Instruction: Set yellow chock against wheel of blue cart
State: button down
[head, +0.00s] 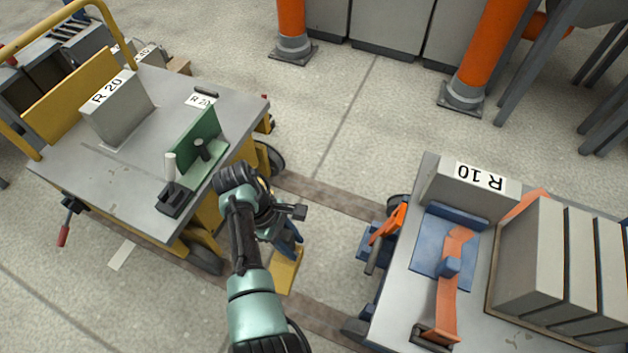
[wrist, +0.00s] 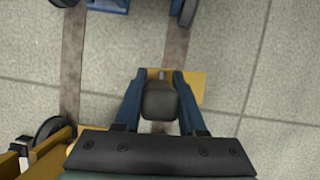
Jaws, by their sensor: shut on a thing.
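The yellow chock (head: 285,271) is in my gripper (head: 286,246), between the yellow cart and the blue cart. In the wrist view, the chock (wrist: 193,84) shows between and beyond the blue fingers of my gripper (wrist: 159,78), which are shut on it. A dark rounded part between the fingers hides its middle. The blue cart (head: 398,318) stands at right, with a dark wheel (head: 355,328) near its front corner and another wheel (head: 398,204) farther back. A wheel (wrist: 186,10) also shows at the wrist view's top edge. The chock is apart from these wheels. I cannot tell its height above the floor.
A yellow cart (head: 105,175) marked R 20 stands at left, its wheel (head: 205,260) close to my arm. Dark strips (head: 335,195) cross the floor between the carts. An orange lever (head: 388,224) juts from the blue cart's near side. Orange posts (head: 291,20) stand behind.

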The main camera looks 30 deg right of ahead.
jog(key=s+f+n+t+b, duration=0.3)
jog(key=f+n+b, duration=0.5)
jog(key=f, duration=0.5)
jog(key=s+f+n+t+b, duration=0.3)
jog(key=s+f+n+b, duration=0.3)
jog(key=f, duration=0.8)
jog(key=n+b, duration=0.1)
jog(key=n, duration=0.2)
jog(key=shift+d+b, duration=0.35)
jog(key=shift+b, duration=0.05)
jog(key=shift+f+b, duration=0.3)
jog(key=shift+f, duration=0.3)
jog(key=shift+c, duration=2)
grip_release()
jog(key=shift+s, duration=0.1)
jog(key=p+v, duration=1)
jog(key=v, duration=0.3)
jog(key=shift+a, duration=0.2)
